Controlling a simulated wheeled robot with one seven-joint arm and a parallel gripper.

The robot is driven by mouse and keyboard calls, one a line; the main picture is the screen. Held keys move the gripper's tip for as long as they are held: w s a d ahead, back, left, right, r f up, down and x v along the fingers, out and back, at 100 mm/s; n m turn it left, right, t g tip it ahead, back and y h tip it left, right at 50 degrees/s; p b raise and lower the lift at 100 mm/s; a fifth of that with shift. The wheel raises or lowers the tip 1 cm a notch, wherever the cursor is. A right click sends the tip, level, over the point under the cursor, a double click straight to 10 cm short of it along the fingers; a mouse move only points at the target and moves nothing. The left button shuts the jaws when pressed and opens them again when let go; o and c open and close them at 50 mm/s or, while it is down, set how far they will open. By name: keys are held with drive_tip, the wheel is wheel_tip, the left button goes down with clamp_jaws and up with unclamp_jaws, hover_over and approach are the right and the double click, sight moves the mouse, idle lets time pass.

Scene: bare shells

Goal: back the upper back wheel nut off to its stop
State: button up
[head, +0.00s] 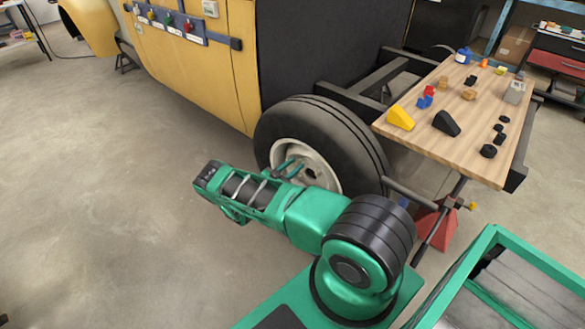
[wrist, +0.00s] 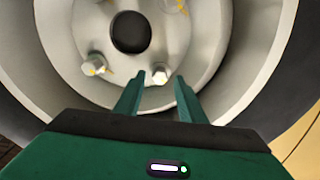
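The wheel (head: 345,130) has a black tyre and a pale rim. In the wrist view its rim face (wrist: 205,50) surrounds a dark round centre hole. A pale wheel nut (wrist: 160,73) with a yellow mark is below this hole in the picture. My gripper (wrist: 160,79) is open, one fingertip on each side of this nut, with a gap on both sides. Another nut (wrist: 95,64) is to its left, and two more are partly visible at the top edge. I cannot tell which nut is the upper back one. In the head view my gripper (head: 290,169) reaches the wheel face.
A yellow body panel (head: 205,70) stands left of the wheel. A wooden worktop (head: 460,125) with wedges and small parts is at the right. A red stand (head: 436,228) with a bar stands near the wheel. The floor (head: 100,180) at left is clear.

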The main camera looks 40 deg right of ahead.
drive_tip(key=shift+d, duration=0.25)
